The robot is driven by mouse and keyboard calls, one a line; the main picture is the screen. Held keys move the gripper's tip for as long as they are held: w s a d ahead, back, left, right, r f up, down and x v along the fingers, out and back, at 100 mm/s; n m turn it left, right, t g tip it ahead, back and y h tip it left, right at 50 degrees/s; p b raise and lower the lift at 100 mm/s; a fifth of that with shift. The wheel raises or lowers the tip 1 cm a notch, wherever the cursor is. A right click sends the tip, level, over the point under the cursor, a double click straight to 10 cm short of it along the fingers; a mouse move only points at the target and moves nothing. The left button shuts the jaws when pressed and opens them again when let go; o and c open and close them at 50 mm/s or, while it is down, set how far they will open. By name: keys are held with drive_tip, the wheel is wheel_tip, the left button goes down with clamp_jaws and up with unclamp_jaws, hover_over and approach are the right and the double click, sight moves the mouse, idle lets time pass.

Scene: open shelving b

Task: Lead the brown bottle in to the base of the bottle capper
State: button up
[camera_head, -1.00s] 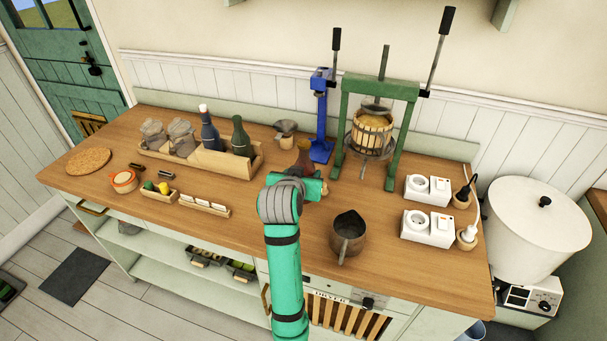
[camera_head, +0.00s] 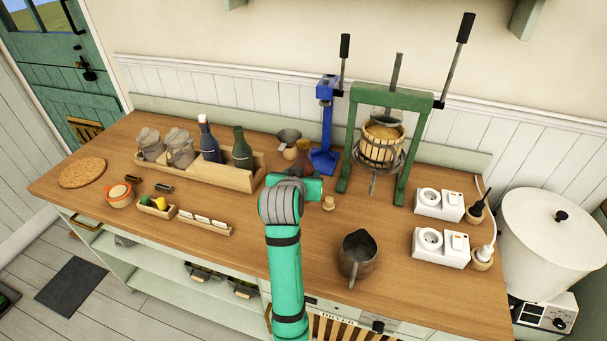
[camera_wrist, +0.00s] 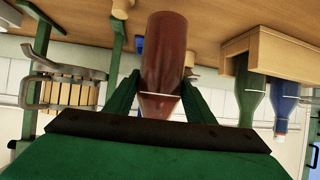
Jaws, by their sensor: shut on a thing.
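In the head view, the brown bottle (camera_head: 304,155) is mostly hidden behind my gripper (camera_head: 303,186), just left of the blue bottle capper. In the wrist view, which is upside down, my gripper (camera_wrist: 160,103) is shut on the brown bottle (camera_wrist: 164,55), with a finger on each side of its narrower part. The blue bottle capper (camera_head: 326,125) stands upright at the back of the counter, with its flat base (camera_head: 323,161) toward me. The bottle is beside the base; I cannot tell whether they touch. A bit of blue (camera_wrist: 140,46) shows behind the bottle in the wrist view.
A green fruit press (camera_head: 382,145) stands right of the capper. A funnel (camera_head: 289,138) is behind the bottle, and a wooden crate (camera_head: 228,180) with bottles stands left. A small cork-coloured piece (camera_head: 329,203) lies right of my gripper. A metal jug (camera_head: 357,255) is nearer the front.

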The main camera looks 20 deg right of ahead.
drive_tip(key=w+d+f, duration=0.1)
drive_tip(key=w+d, duration=0.5)
drive_tip(key=w, duration=0.3)
drive_tip(key=w+d, duration=0.6)
drive_tip(key=w, duration=0.3)
drive_tip(key=shift+f, duration=0.4)
idle(1.9)
drive_tip(key=shift+w+d, duration=0.1)
drive_tip(key=shift+d, duration=0.05)
drive_tip(key=shift+f, duration=0.65)
idle(1.3)
drive_tip(key=o, duration=1.1)
drive_tip(key=shift+f, duration=0.2)
drive_tip(key=v, duration=1.1)
